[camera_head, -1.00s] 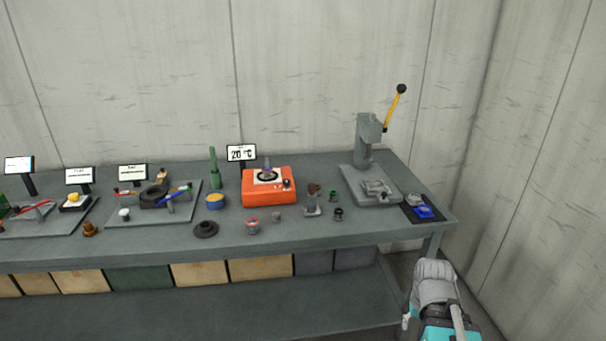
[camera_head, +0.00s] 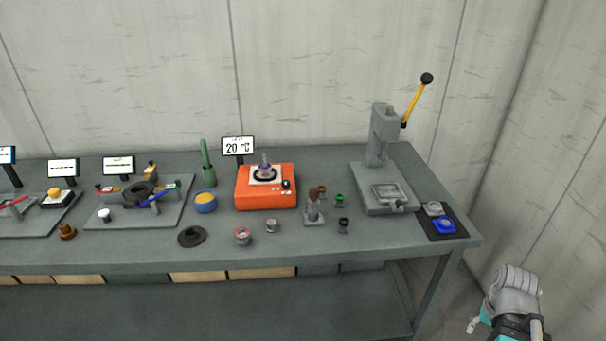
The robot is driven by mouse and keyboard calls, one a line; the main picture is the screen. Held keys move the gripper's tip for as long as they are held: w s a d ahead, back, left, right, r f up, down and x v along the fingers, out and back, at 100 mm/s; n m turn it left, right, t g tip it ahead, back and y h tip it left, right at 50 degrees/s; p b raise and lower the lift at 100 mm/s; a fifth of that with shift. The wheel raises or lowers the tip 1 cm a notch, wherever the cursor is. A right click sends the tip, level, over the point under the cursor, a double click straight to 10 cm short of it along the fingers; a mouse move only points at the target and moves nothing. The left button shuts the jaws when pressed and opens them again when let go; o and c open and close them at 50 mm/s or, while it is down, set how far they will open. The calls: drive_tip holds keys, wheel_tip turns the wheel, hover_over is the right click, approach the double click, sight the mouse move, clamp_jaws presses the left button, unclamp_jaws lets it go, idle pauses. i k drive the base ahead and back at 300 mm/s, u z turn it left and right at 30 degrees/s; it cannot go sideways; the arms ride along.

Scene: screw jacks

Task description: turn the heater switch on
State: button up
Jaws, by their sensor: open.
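The orange heater (camera_head: 265,196) stands on the grey workbench with a small cone-shaped piece (camera_head: 264,163) on its dark round plate. A small black switch (camera_head: 286,184) sits at the right of its top, beside small labels too tiny to read. A display (camera_head: 238,147) behind it reads 20 °C. Part of my arm shows at the lower right, off the bench's right end. My gripper (camera_head: 473,325) is partly in view there, open and empty, low and well away from the heater. Its fingers are small and partly cut off or hidden.
An arbor press (camera_head: 381,160) with a yellow lever stands at the bench's right. Small parts, including a grey jack (camera_head: 314,210) and a red-topped pot (camera_head: 243,237), lie before the heater. A blue bowl (camera_head: 205,202) is left of it.

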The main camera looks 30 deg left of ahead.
sight(285, 183)
drive_tip(key=u, duration=0.15)
drive_tip(key=i, duration=0.85)
drive_tip(key=u, duration=0.55)
